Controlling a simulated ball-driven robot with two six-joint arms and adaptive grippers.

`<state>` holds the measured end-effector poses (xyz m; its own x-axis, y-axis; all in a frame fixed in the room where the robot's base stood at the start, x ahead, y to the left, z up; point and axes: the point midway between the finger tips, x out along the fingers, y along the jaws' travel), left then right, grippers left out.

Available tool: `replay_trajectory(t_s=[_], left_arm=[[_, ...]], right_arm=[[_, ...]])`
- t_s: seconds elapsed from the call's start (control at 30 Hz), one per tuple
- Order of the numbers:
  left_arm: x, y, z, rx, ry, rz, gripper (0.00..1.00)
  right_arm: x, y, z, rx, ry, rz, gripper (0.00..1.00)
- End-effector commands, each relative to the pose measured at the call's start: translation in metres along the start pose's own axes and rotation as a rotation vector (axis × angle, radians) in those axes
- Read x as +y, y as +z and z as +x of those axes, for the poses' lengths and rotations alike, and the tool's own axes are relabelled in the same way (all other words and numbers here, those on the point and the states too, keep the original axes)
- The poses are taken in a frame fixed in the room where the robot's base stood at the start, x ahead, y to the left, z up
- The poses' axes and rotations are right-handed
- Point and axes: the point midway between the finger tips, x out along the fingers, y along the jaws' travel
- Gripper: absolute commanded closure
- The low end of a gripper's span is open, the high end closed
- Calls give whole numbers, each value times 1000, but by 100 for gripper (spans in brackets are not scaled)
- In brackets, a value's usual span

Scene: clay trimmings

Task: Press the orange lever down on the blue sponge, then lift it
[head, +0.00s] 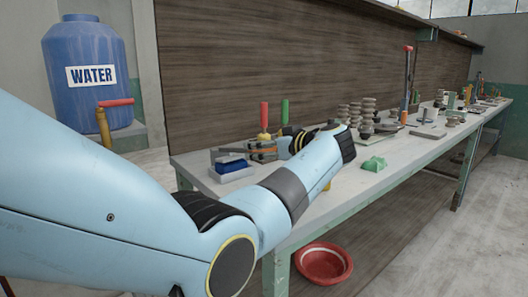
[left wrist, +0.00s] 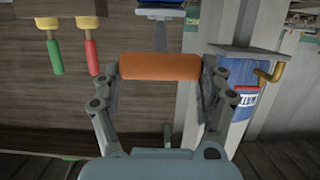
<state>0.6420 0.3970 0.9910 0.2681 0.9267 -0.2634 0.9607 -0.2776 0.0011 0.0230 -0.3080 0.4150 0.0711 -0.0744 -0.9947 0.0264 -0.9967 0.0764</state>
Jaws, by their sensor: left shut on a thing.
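The orange lever (left wrist: 160,67) lies level across the left wrist view, between the two fingers of my left gripper, which is shut on it. In the head view my left gripper (head: 262,151) is at the near left end of the workbench, partly hidden by my own arm. The blue sponge (head: 232,165) sits on a pale block just left of the gripper. From these views I cannot tell whether the lever touches the sponge. My right gripper is in neither view.
A red-handled tool (head: 264,115) and a green-handled tool (head: 284,111) stand upright behind the gripper. A green lump (head: 374,164) lies to the right on the workbench (head: 400,150). A red bowl (head: 323,263) is below. A blue water barrel (head: 89,72) stands at the left.

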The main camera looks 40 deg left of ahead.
Motion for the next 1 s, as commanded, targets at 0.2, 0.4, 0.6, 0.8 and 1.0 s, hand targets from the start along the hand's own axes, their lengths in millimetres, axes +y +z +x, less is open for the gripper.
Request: replay_trajectory(t_s=[0.2, 0.4, 0.6, 0.8, 1.0], left_arm=[[0, 8, 0, -4, 0, 2, 83], [0, 7, 0, -5, 0, 2, 83], [0, 8, 0, -5, 0, 3, 18], [0, 7, 0, -3, 0, 2, 0], [0, 6, 0, -3, 0, 1, 0]], right_arm=[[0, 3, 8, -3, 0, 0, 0], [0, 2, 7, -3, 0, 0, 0], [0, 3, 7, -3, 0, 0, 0], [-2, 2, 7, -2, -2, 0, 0], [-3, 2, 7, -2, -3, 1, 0]])
